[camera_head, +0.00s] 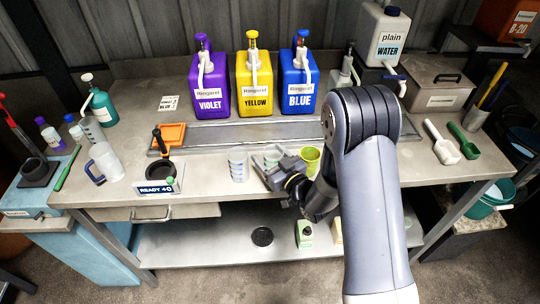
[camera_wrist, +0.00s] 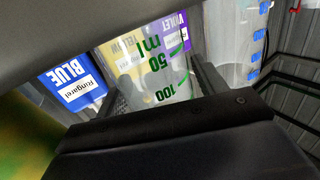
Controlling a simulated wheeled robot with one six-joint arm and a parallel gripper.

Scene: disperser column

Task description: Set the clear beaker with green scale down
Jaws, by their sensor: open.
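The clear beaker with green scale (camera_head: 272,153) stands near the bench's front edge, partly hidden behind my gripper (camera_head: 278,172). In the wrist view the same beaker (camera_wrist: 155,62) shows its green "50 ml" and "100" marks. It sits between the two fingers of my gripper (camera_wrist: 160,88), which are apart. Whether either finger touches the glass I cannot tell. The beaker's base is hidden in the wrist view.
A beaker with blue scale (camera_head: 238,165) stands close by on the left, and a yellow-green cup (camera_head: 310,158) on the right. The violet (camera_head: 208,85), yellow (camera_head: 254,82) and blue (camera_head: 299,85) dispensers stand behind a metal drip tray (camera_head: 220,133).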

